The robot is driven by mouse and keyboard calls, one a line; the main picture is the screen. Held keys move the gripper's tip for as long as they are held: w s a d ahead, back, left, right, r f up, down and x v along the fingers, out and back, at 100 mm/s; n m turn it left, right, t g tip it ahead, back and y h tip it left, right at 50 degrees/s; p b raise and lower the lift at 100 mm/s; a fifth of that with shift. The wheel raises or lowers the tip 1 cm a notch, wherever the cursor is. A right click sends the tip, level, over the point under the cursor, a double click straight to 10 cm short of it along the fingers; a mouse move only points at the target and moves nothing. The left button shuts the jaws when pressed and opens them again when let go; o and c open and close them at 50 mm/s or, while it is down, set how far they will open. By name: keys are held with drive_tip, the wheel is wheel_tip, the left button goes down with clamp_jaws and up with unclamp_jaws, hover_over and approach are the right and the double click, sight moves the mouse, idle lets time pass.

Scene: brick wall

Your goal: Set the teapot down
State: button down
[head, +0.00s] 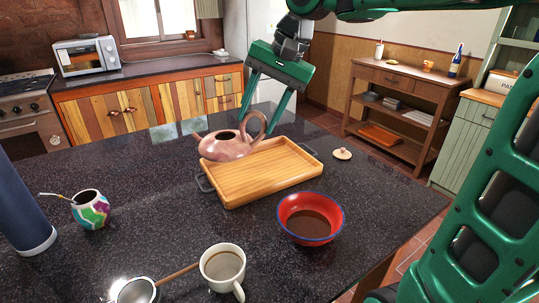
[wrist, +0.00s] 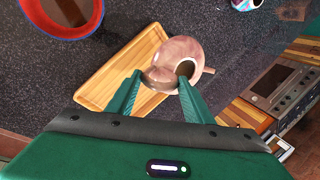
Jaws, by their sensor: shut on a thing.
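The teapot (head: 228,150) is pinkish brown and has no lid on, so its dark opening shows. Its spout points left and its loop handle is at the right. My gripper (head: 258,128) reaches down from behind and is shut on the handle. In the wrist view the teapot (wrist: 187,48) lies beyond my fingertips (wrist: 160,78), with the handle between them. The teapot is at the far left edge of the wooden tray (head: 270,178), overlapping it in view. I cannot tell whether its base touches the tray or counter. The small round lid (head: 342,154) lies right of the tray.
On the dark counter (head: 390,200) stand a red bowl (head: 309,218) of brown liquid, a mug (head: 222,268), a strainer (head: 138,290), a colourful gourd cup (head: 90,208) and a blue flask (head: 22,215). The tray's middle is bare.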

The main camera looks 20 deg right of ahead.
drive_tip(key=w+d+f, duration=0.4)
drive_tip(key=d+f, duration=0.6)
drive_tip(key=shift+d+f, duration=0.15)
drive_tip(key=shift+f, duration=0.15)
drive_tip(key=c, duration=0.9)
unclamp_jaws()
drive_tip(key=v, duration=1.2)
drive_tip(key=s+d+f+g+h, duration=0.1)
drive_tip(key=s+d+f, duration=0.1)
drive_tip(key=s+f, duration=0.4)
drive_tip(key=s+d+f+g+h, duration=0.1)
drive_tip(key=s+f, duration=0.5)
drive_tip(key=s, duration=0.6)
drive_tip(key=s+d+f+h, duration=0.1)
drive_tip(key=s+d+f, duration=0.2)
drive_tip(key=s+f, duration=0.3)
drive_tip(key=shift+s+d+f+n+g+h, duration=0.15)
drive_tip(key=shift+s+d+n+g, duration=0.05)
drive_tip(key=shift+s, duration=0.65)
drive_tip(key=shift+s+d+f+n+g+h, duration=0.1)
drive_tip(key=shift+s+d+n+g+h, duration=0.1)
drive_tip(key=shift+s, duration=0.65)
